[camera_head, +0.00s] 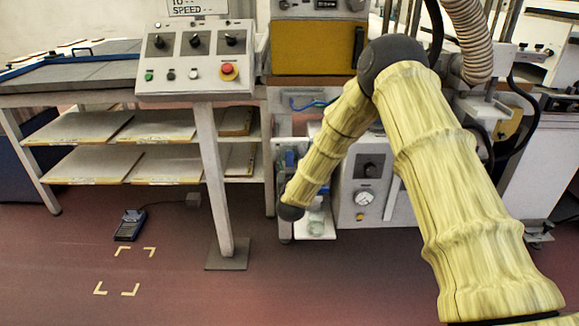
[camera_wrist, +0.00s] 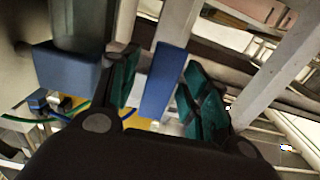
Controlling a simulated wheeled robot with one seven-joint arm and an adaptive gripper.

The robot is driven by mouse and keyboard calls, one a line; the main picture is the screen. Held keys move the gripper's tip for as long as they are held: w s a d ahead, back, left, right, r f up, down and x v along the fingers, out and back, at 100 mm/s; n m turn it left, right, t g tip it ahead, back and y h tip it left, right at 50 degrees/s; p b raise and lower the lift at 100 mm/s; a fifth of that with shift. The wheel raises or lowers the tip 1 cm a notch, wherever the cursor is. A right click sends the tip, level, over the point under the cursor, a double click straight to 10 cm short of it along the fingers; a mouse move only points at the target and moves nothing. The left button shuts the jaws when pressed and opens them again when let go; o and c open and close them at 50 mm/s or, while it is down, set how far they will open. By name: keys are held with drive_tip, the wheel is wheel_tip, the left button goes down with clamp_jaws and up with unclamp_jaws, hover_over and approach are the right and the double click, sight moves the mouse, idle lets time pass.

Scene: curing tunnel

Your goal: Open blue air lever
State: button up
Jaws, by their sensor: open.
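A blue bar, which looks like the blue air lever (camera_wrist: 166,78), stands tilted between my fingers in the wrist view. My gripper (camera_wrist: 164,90) is open, with one green-padded finger on each side of the bar. I see no clear contact between the pads and the bar. A wider blue block (camera_wrist: 66,70) sits to its left, below a grey cylinder (camera_wrist: 82,25). In the head view, small blue parts (camera_head: 290,158) show on the machine's left side, beside my forearm. My gripper's fingers are hidden there.
A grey box with a pressure gauge (camera_head: 364,198) stands right of my forearm. A control panel (camera_head: 195,58) on a post stands to the left. Shelves with boards (camera_head: 130,163) are behind it. Blue and green hoses (camera_wrist: 75,113) run near the left finger.

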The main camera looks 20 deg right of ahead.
drive_tip(key=shift+w, duration=0.15)
clamp_jaws()
